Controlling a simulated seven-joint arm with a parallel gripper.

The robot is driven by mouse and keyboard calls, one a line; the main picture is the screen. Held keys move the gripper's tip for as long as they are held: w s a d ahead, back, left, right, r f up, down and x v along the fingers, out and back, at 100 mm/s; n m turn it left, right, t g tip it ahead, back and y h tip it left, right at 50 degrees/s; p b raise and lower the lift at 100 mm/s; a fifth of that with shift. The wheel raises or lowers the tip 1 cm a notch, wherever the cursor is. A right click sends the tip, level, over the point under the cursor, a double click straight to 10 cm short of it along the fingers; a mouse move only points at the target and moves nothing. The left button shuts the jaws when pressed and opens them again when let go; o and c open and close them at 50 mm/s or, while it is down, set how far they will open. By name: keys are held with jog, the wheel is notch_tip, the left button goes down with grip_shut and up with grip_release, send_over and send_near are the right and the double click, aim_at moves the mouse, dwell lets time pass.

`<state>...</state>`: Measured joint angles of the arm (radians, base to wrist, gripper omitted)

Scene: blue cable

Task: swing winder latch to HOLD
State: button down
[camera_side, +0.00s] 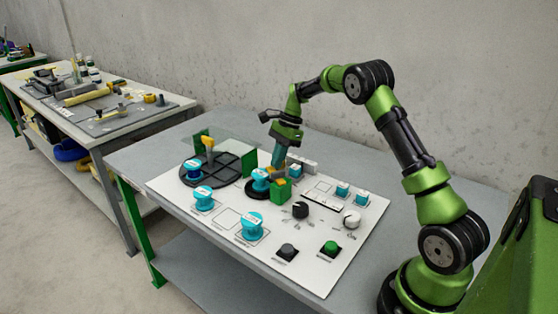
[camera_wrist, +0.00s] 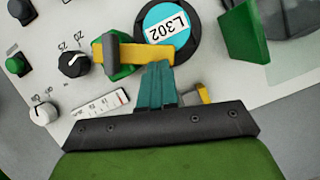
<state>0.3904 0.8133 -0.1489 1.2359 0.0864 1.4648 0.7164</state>
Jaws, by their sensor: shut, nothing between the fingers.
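The winder latch is a yellow bar (camera_wrist: 135,54) with a grey handle on a green block (camera_wrist: 122,70). In the side view, the green block (camera_side: 281,191) stands at the front right of the winder spool. The bar reaches from the block to the lower edge of the blue spool marked L302 (camera_wrist: 168,24), which also shows in the side view (camera_side: 260,177). My gripper (camera_wrist: 157,66) is shut and empty, its teal fingertips close against the bar's near side. I cannot tell whether they touch it. In the side view my gripper (camera_side: 276,168) points down behind the latch. No HOLD mark is readable.
A dark round turntable (camera_side: 222,171) with a yellow-topped post stands left of the winder. Blue spools (camera_side: 252,227) sit at the panel's front left. Knobs (camera_side: 300,210) and a green button (camera_side: 330,248) lie right. A small yellow piece (camera_wrist: 204,93) is right of my fingers.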

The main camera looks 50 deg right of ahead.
jog(key=shift+w+a+n+g, duration=0.4)
jog(key=shift+a+n, duration=0.05)
jog(key=shift+n, duration=0.65)
jog(key=shift+w+a, duration=0.3)
dwell(2.0)
jog(key=shift+d, duration=0.1)
dwell(0.4)
jog(key=shift+d, duration=0.3)
jog(key=s+d+r, duration=0.1)
jog(key=d+r, duration=0.6)
jog(key=r, duration=0.2)
jog(key=shift+r, duration=0.15)
jog(key=shift+s, duration=0.1)
